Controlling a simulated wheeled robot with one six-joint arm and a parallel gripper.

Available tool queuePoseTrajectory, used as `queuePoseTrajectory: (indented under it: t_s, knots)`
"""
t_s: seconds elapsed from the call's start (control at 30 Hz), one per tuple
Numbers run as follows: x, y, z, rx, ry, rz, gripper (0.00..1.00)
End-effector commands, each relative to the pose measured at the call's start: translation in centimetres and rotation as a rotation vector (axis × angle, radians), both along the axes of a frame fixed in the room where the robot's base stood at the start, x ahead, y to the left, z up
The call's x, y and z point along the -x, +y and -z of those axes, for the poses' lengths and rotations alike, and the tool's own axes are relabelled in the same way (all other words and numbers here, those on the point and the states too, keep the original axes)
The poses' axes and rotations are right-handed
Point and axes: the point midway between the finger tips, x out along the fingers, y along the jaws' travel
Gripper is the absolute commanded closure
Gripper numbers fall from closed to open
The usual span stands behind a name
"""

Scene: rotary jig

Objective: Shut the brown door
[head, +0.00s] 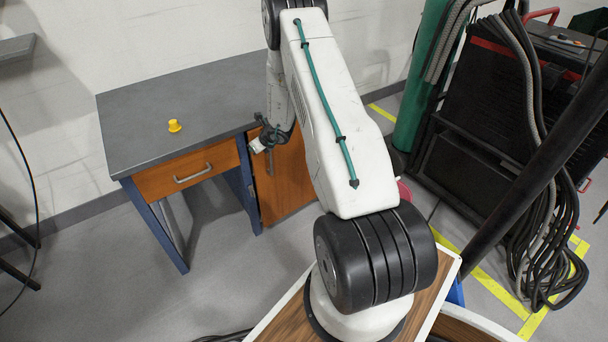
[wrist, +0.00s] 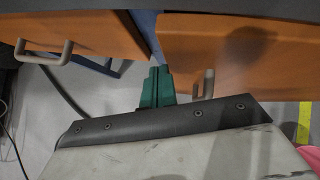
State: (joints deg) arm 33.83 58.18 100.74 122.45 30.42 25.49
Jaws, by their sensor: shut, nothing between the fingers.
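The brown door (head: 285,178) is the orange-brown front of the cabinet under the right side of the grey-topped desk. It fills the right of the wrist view (wrist: 270,62), with its upright handle (wrist: 208,83) near its left edge. My gripper (head: 262,142) is in front of the door's upper left part, below the desk top. In the wrist view its green fingers (wrist: 157,87) are together and empty, left of the handle and apart from it. My arm hides the door's right side in the head view.
A brown drawer (head: 187,168) with a grey handle (head: 193,174) is left of the door. A yellow knob-like object (head: 174,126) stands on the desk top (head: 150,100). A green cylinder (head: 419,85) and a black rack with cables (head: 480,130) stand right. Floor before the desk is clear.

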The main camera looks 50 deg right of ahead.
Motion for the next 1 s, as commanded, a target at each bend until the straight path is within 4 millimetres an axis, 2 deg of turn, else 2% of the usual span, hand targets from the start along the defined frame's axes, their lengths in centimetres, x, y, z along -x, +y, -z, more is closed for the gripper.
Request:
queuePoseTrajectory:
  t_s: [0.13, 0.4, 0.83, 1.0]
  knots:
    - [-2.1, -1.0, 0.0, 0.001, 0.000, 0.057, 1.00]
    - [-3.7, -1.5, -0.2, 0.002, -0.005, 0.093, 1.00]
    - [-3.8, -1.2, -0.3, 0.000, -0.010, 0.090, 1.00]
    - [-2.3, -1.2, -0.3, -0.001, -0.005, 0.097, 1.00]
